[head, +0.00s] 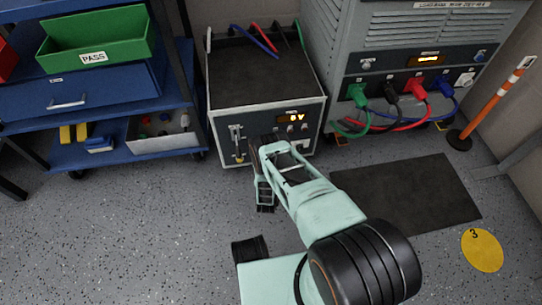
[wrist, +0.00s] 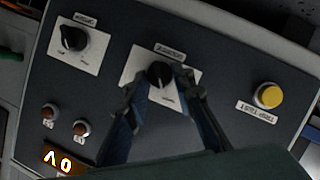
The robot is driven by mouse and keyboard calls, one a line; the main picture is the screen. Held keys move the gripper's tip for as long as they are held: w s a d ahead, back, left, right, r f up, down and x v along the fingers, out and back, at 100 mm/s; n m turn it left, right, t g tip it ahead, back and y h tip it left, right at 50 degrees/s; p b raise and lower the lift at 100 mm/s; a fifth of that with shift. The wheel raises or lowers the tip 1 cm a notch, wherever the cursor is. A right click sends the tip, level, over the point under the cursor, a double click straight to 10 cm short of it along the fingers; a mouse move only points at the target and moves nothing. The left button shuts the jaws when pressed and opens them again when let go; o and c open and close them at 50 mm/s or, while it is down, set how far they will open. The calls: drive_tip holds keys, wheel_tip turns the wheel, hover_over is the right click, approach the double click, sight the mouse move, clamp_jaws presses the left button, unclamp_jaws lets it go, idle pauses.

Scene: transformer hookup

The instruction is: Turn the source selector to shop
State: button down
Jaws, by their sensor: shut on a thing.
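The grey test unit (head: 222,128) stands on the floor with its dark front panel towards me. In the wrist view the panel appears upside down. A black selector knob (wrist: 160,73) sits on a white plate in its middle. My gripper (wrist: 163,86) is shut on this knob, with a finger on each side. The plate's lettering is too small to read, so I cannot confirm the knob's name or position. In the head view my gripper (head: 265,150) is at the panel and hides the knob.
The panel also bears another black knob (wrist: 74,38), a yellow button (wrist: 268,95), two red lamps and a lit display (wrist: 63,160). A larger cabinet (head: 400,65) with coloured cables stands to the right. A blue shelf cart (head: 110,105) is on the left.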

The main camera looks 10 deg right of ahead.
drive_tip(key=shift+w+n, duration=0.1)
drive_tip(key=shift+n, duration=0.2)
idle(0.4)
drive_tip(key=c, duration=1.6)
unclamp_jaws()
